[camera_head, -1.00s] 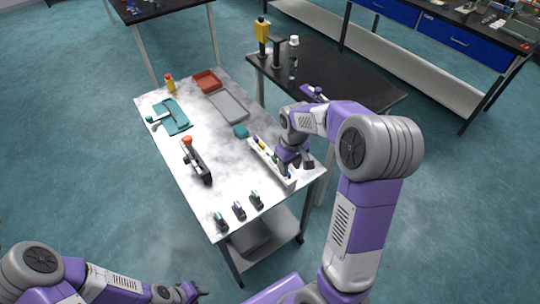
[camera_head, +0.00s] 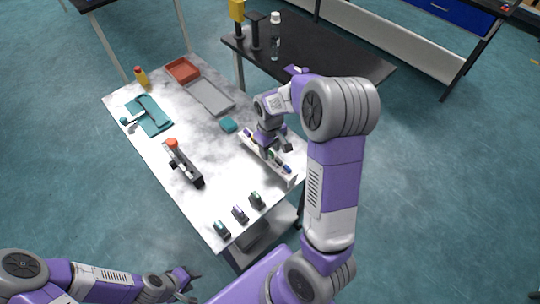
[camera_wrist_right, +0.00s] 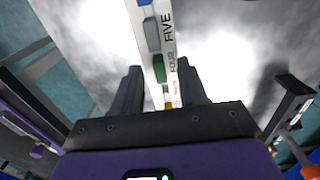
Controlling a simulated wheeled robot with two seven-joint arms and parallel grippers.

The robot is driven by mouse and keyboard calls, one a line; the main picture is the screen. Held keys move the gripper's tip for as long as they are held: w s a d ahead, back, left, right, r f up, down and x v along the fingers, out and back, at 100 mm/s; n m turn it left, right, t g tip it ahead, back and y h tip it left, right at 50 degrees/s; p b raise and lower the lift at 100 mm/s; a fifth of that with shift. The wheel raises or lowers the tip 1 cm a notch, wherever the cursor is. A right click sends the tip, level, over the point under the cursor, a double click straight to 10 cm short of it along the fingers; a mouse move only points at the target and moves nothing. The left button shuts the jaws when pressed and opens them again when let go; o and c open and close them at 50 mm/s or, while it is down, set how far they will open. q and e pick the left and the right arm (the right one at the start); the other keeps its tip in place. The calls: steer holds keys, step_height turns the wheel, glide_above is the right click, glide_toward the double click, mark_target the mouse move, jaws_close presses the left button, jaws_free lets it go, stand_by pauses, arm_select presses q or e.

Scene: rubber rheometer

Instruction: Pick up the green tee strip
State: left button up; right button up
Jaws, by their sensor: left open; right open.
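A white rack (camera_head: 286,176) stands near the right edge of the white table and holds several coloured strips. In the right wrist view the rack (camera_wrist_right: 163,28) carries the labels FIVE and FOUR. A green strip (camera_wrist_right: 131,68) sits beside the label FOUR, between and beyond my fingertips. A grey-blue strip is beside FIVE. My right gripper (camera_wrist_right: 157,75) is open and empty, its fingers pointing toward the rack. In the head view my right gripper (camera_head: 284,143) is over the rack, partly hiding it. My left gripper (camera_head: 190,280) is open and empty, away from the table at the lower left.
A black table (camera_head: 340,62) stands behind.

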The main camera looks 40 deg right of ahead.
mark_target(270, 152)
steer(key=shift+f, duration=0.3)
steer(key=shift+c, duration=0.4)
jaws_close()
steer(key=shift+r, duration=0.1)
step_height(270, 152, up, 10)
steer(key=p, duration=0.2)
